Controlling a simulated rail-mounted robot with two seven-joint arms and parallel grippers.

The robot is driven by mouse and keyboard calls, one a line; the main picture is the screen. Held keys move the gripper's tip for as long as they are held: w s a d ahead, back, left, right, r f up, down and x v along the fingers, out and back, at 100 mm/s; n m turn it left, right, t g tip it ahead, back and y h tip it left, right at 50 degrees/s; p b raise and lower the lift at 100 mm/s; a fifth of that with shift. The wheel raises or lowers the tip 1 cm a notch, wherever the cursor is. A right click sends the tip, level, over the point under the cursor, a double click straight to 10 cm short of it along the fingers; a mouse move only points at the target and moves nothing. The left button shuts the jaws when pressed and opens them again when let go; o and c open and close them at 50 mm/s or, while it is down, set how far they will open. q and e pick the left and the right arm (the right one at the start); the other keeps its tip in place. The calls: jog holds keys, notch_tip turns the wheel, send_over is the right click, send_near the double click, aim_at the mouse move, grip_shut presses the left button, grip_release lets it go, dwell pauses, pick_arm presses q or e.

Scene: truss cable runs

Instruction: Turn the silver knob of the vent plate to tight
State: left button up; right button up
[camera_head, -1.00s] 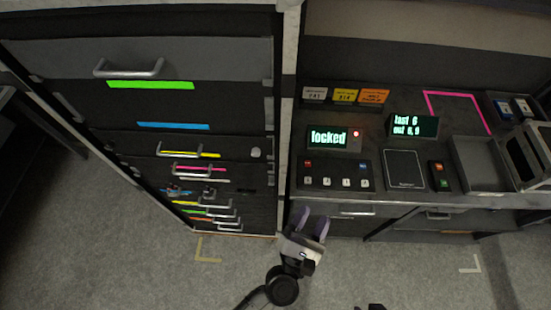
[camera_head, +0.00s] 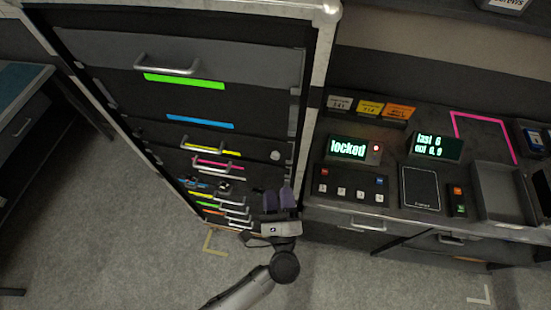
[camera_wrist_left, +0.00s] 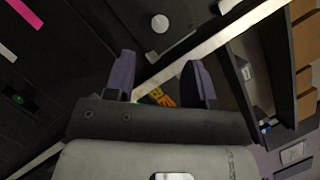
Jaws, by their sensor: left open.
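A pale silver round knob (camera_head: 275,155) sits at the right side of the dark drawer cabinet's front. A round silver knob (camera_wrist_left: 160,23) also shows in the left wrist view, at the top, beyond my fingertips. I cannot make out a vent plate or any tight mark around it. My left gripper (camera_head: 278,192) is open, its purple-grey fingers in front of the cabinet's lower right, below the knob in the picture. In the left wrist view its two fingers (camera_wrist_left: 158,62) stand apart with nothing between them. My right gripper is out of view.
The cabinet has several handled drawers with coloured strips, including a green strip (camera_head: 184,81). At right, a counter carries a display reading "locked" (camera_head: 348,148), a button box (camera_head: 350,187) and an open tray (camera_head: 497,170).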

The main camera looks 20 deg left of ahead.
aim_at(275, 158)
pick_arm(q)
jog(key=p+x, duration=0.2)
jog(key=x, duration=0.5)
jog(key=shift+r, duration=0.15)
jog(key=shift+x, duration=0.9)
jog(key=c, duration=0.9)
